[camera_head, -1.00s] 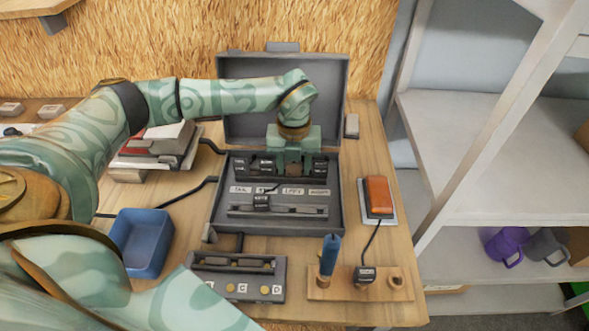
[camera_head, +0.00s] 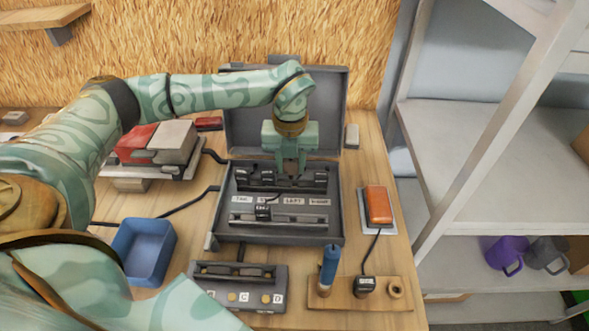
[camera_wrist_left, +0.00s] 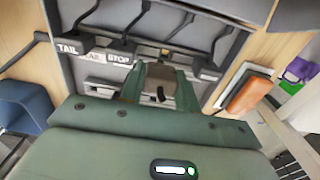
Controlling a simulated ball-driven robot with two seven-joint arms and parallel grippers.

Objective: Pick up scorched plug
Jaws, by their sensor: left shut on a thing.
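My left gripper (camera_head: 290,172) is over the row of dark plugs in the open grey case (camera_head: 338,225). In the left wrist view, the left gripper (camera_wrist_left: 160,85) is shut on a small brownish plug (camera_wrist_left: 161,73), which sits between its two fingers. The fingers hide much of this plug in the head view. Several dark plugs stand in a row on both sides of the gripper, among them one at the left (camera_head: 241,178) and one at the right (camera_head: 320,179). My right gripper is not in view.
Labels (camera_head: 293,201) run below the plug row, with a dark plug (camera_head: 263,212) under them. A blue bin (camera_head: 145,250) stands left of the case. An orange lamp (camera_head: 377,205) lies right. A wooden holder (camera_head: 340,296) with a blue-handled tool (camera_head: 329,265) is in front.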

